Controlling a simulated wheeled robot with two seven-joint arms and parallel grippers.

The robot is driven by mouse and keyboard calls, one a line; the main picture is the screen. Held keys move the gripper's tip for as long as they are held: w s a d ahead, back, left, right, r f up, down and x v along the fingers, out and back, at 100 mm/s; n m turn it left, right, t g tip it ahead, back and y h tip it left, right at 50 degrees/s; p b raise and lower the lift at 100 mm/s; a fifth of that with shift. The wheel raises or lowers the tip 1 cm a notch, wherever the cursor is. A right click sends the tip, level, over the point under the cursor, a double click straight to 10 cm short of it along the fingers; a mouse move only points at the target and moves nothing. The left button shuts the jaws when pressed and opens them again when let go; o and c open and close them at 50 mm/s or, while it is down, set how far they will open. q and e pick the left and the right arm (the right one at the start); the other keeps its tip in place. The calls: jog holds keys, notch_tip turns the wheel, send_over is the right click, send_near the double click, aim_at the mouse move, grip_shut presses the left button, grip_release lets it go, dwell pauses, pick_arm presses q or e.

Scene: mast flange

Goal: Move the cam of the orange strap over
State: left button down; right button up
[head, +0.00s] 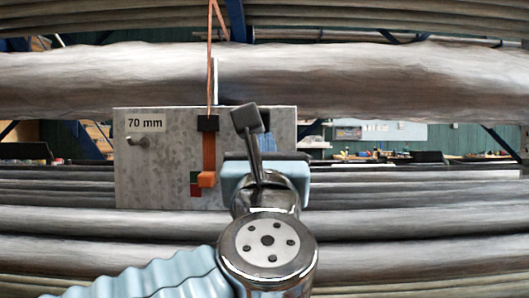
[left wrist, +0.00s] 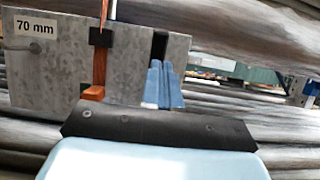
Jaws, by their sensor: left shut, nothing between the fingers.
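The orange strap (head: 210,60) hangs in front of the upper pipe to a black block (head: 207,123) on a grey plate marked 70 mm. Below the block an orange bar (head: 208,150) runs down to an orange end piece (head: 206,179); this looks like the cam. In the left wrist view, the black block (left wrist: 101,37) and orange end piece (left wrist: 94,92) are left of my fingers. My left gripper (head: 265,180) is right of the cam, apart from it. My right gripper is not in view.
The grey plate (head: 160,185) has a small peg (head: 138,142) at left and green and red marks beside the orange end piece. A dark patch (left wrist: 160,45) shows beyond my fingertips; I cannot tell what it is. Large pipes (head: 400,80) cross above and below.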

aim_at(265, 122)
pick_arm(q)
jog(key=p+x, duration=0.1)
jog(key=x, duration=0.3)
jog(key=shift+w+r, duration=0.15)
jog(key=shift+w, duration=0.25)
jog(key=x, duration=0.3)
jog(key=shift+w+r+b, duration=0.2)
jog(key=shift+r+b, duration=0.2)
jog(key=shift+r, duration=0.1)
jog(key=shift+w+r, duration=0.2)
jog(key=shift+r, duration=0.1)
jog(key=shift+a, duration=0.1)
